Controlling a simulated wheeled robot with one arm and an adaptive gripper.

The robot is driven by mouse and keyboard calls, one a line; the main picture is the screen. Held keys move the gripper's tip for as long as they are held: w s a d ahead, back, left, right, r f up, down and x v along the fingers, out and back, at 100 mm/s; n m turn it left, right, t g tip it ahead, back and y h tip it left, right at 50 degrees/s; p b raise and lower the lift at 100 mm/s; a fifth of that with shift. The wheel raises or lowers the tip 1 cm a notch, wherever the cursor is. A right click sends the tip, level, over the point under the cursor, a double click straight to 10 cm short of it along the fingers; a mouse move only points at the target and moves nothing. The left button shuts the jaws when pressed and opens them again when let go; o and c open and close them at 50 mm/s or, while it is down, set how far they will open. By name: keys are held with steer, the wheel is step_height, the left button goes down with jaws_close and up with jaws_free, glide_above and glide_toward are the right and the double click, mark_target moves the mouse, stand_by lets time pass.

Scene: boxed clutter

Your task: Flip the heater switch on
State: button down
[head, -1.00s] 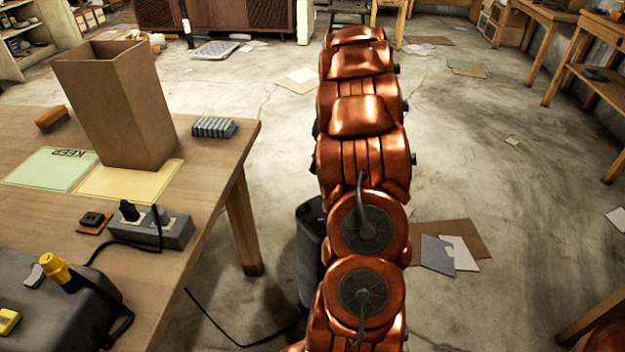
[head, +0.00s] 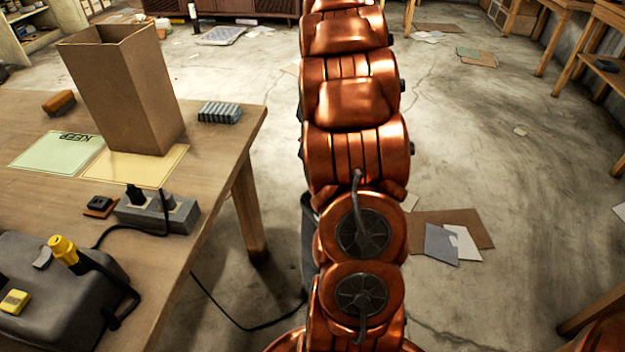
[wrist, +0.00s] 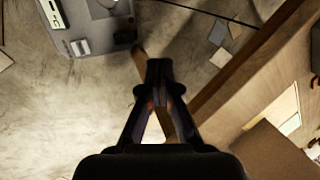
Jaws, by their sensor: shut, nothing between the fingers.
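A grey panel that looks like the heater's top (wrist: 105,35) fills the upper left of the wrist view, above the floor. A small light rocker that may be its switch (wrist: 79,47) sits near its lower edge; its position is too small to read. In the head view a dark upright body, probably the heater (head: 308,235), stands on the floor beside the table, mostly hidden by my arm. My gripper (wrist: 158,65) is shut and empty in the wrist view, below and right of the panel and apart from the rocker in the picture. It is hidden in the head view.
The table (head: 215,135) at left holds a tall carton (head: 125,95), a power strip (head: 160,213) with a plug, and a grey case (head: 50,300) with yellow parts. A black cord (head: 240,325) runs across the floor. Open floor lies right of my arm.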

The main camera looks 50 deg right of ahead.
steer(key=s+a+r+g, duration=0.1)
steer(key=s+a, duration=0.1)
steer(key=a, duration=0.5)
steer(key=s+a+r, duration=0.1)
steer(key=a+r, duration=0.1)
steer(key=a, duration=0.5)
steer(key=s+a+f+n+g+h, duration=0.1)
steer(key=s+a+h, duration=0.1)
steer(key=s+a, duration=0.6)
steer(key=s+a+f+n+h, duration=0.1)
steer(key=s+a, duration=0.7)
steer(key=s, duration=0.3)
steer(key=shift+s+f+n+g+h, duration=0.25)
steer(key=shift+f+n+g+h, duration=0.05)
steer(key=shift+f+g+h, duration=0.1)
steer(key=shift+d, duration=0.1)
